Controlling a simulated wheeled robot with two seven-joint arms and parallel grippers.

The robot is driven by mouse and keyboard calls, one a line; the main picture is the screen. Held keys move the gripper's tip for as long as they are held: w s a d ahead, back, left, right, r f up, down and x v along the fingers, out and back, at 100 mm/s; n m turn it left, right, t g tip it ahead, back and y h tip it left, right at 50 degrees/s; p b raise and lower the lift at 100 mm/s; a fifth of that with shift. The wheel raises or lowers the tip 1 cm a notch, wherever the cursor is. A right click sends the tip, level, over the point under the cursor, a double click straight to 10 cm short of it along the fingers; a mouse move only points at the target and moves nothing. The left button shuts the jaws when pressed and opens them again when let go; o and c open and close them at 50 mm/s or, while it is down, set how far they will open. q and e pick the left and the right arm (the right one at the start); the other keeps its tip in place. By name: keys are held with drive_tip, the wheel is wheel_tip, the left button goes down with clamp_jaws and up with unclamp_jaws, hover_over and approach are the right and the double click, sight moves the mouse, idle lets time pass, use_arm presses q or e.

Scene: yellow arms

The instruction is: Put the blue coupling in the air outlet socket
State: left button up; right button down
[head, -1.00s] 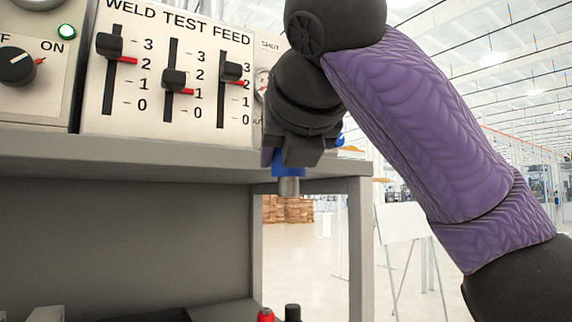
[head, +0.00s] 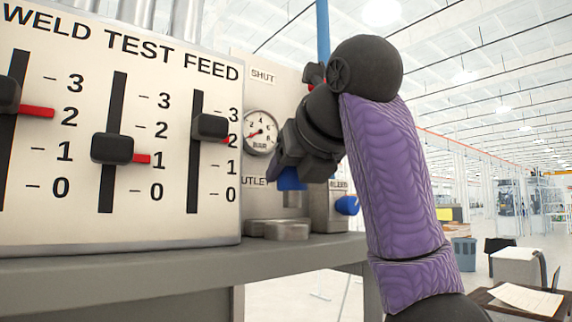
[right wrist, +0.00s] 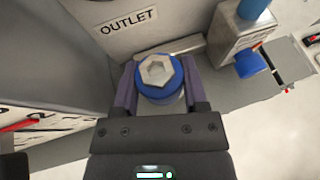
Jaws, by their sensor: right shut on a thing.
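The blue coupling (head: 291,181) is held in my right gripper (head: 284,168) in front of the outlet panel. In the right wrist view the coupling (right wrist: 158,97) sits between the two fingers of my right gripper (right wrist: 159,88), with a metal hex part on top. A short metal stub (head: 292,200) shows below the blue part in the head view. I cannot tell whether this is the air outlet socket or whether stub and piece touch. The OUTLET label (right wrist: 130,21) is behind the coupling. My left gripper is out of view.
A metal block (head: 324,209) with a blue side fitting (head: 347,205) stands close to the right of the gripper. A pressure gauge (head: 261,132) is on the panel behind. The slider panel (head: 150,200) stands at left, on the grey bench (head: 180,268).

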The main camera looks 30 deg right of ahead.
sight(286, 201)
drive_tip(key=shift+w+d+r+p, duration=0.15)
drive_tip(key=shift+w+p, duration=0.2)
drive_tip(key=shift+w, duration=0.5)
drive_tip(key=f, duration=0.2)
drive_tip(key=f+b, duration=0.1)
drive_tip(key=f, duration=0.1)
drive_tip(key=shift+w+d, duration=0.15)
drive_tip(key=shift+w, duration=0.1)
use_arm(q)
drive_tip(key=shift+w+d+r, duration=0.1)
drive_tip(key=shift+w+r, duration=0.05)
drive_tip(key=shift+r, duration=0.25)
use_arm(e)
drive_tip(key=shift+f, duration=0.2)
drive_tip(key=shift+c, duration=0.6)
unclamp_jaws()
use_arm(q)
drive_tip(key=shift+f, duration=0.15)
use_arm(e)
drive_tip(key=shift+r, duration=0.1)
